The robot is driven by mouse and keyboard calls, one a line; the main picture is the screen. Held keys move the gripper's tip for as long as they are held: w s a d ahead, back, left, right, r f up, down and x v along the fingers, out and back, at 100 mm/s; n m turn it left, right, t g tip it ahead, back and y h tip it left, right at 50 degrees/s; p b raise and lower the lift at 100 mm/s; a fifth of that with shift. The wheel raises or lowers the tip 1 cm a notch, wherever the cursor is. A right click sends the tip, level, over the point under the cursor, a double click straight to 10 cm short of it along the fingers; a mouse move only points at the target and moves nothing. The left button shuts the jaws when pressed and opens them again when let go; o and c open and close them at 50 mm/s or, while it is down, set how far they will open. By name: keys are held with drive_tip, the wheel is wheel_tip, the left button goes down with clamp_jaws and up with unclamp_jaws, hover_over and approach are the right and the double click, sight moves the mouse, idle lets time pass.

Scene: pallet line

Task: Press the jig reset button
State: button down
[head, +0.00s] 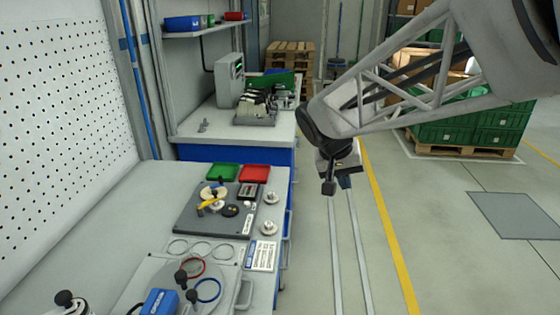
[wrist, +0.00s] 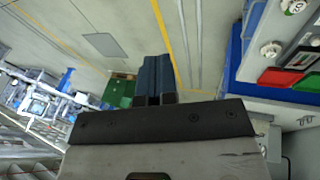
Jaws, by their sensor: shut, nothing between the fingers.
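A dark jig plate (head: 185,222) lies on the grey bench, carrying a pale round part, a yellow-handled piece and a small black round piece (head: 230,211). Two round metal-looking pieces, a rear one (head: 270,198) and a front one (head: 268,228), stand on the bench to its right. I cannot tell which piece is the reset button. My gripper (head: 346,183) hangs over the floor, right of the bench edge, apart from everything. In the wrist view, its blue fingers (wrist: 156,62) are together and empty.
A green tray (head: 222,171) and a red tray (head: 255,173) sit behind the plate; both show in the wrist view at right. A fixture with black knobs and a blue block (head: 159,302) is at the front.

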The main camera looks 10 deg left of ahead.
drive_tip(key=w+a+f+t+h, duration=0.1)
drive_tip(key=w+a+f, duration=0.1)
drive_tip(key=w+a, duration=0.5)
drive_tip(key=w+a+f+t+h, duration=0.1)
drive_tip(key=w+a+f, duration=0.2)
drive_tip(key=w+a, duration=0.3)
drive_tip(key=t+h, duration=0.1)
drive_tip(key=t, duration=0.1)
hover_over(246, 202)
wheel_tip(246, 202, down, 8)
drive_tip(key=shift+a+f, duration=0.1)
drive_tip(key=shift+f, duration=0.05)
drive_tip(key=shift+f, duration=4.25)
